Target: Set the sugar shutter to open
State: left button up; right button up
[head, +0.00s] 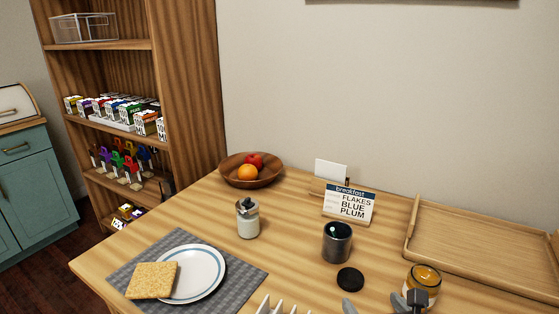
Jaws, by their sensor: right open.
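The sugar jar (248,222) stands upright on the table, a small pale container with a metal top and a dark knob. Its shutter is on this top, but it is too small to tell whether it is open or closed. My right gripper (374,305) shows only by its grey fingertips at the bottom edge, spread apart, with nothing seen between them. It is to the right of the sugar jar and nearer to me, clear of it. My left gripper is not in view.
A plate (219,278) and a toast slice (153,280) lie on a grey placemat (247,281). A fruit bowl (229,174), dark canister (337,246), black lid (350,279), menu card (349,204), orange-filled jar (425,276) and wooden tray (470,246) surround some free tabletop.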

aim_at(247, 203)
jog(key=k, duration=1)
